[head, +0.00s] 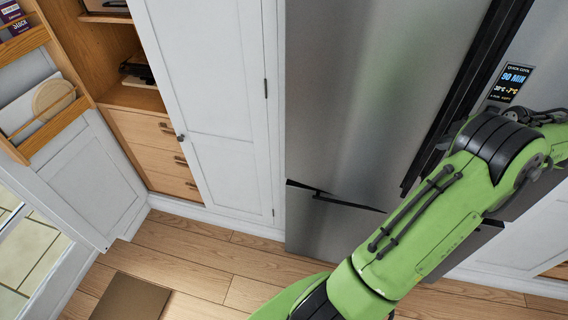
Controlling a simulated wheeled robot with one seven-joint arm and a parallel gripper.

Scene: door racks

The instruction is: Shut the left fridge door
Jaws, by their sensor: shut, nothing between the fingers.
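The left fridge door (365,90) is a tall brushed-steel panel in the middle of the head view. A dark strip (468,90) runs along its right edge, beside the right fridge door (545,60) with its lit display (510,82). The picture does not clearly show whether the left door stands slightly ajar or is flush. My green arm reaches from the bottom centre up to the right edge, covering the lower part of the right door. My gripper is not visible.
A steel lower drawer front (325,225) is below the left door. A white cabinet door (205,90) stands left of the fridge, beside open wooden shelves and drawers (150,135). A brown mat (130,298) lies on the wooden floor (215,255), which is otherwise clear at left.

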